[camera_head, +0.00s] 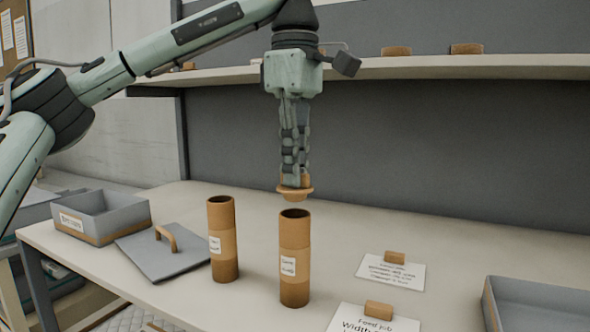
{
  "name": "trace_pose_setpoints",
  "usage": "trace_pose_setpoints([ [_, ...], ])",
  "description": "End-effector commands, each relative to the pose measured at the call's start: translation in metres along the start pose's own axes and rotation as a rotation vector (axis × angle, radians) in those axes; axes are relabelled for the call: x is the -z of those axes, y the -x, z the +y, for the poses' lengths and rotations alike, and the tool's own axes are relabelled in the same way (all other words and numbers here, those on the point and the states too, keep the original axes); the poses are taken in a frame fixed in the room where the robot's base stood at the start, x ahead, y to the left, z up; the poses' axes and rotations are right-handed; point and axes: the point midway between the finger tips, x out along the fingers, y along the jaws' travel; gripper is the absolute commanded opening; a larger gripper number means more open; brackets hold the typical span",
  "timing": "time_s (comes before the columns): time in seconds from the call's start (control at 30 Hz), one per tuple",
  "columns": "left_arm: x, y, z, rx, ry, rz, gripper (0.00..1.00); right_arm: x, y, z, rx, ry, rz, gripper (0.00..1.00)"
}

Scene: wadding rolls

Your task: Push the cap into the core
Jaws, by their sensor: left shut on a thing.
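My left gripper (295,172) points straight down and is shut on a tan cap (295,193). The cap is a shallow disc with a wider rim, held a little above the open top of a brown cardboard core (294,262). A small gap shows between the cap and the core's rim. The core stands upright on the table and bears a white label. A second similar brown core (222,240) stands upright to its left, also open at the top and labelled. My right gripper is not in view.
A grey labelled bin (101,226) and a flat grey lid (165,258) with a tan handle lie at left. Cards (391,272) with tan blocks lie at right, near a grey tray (540,295). A shelf (450,68) runs above the table's back.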

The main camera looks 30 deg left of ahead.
Motion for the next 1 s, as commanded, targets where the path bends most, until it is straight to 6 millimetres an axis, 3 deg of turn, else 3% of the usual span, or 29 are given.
trace_pose_setpoints([
  [0.97, 0.0004, 0.0058, 0.0001, 0.0, 0.001, 0.0, 0.0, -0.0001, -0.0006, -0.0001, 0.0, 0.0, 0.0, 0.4],
  [1.0, 0.0004, 0.006, 0.0001, 0.0, 0.001, 0.0, 0.12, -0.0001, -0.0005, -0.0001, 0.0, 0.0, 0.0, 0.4],
])
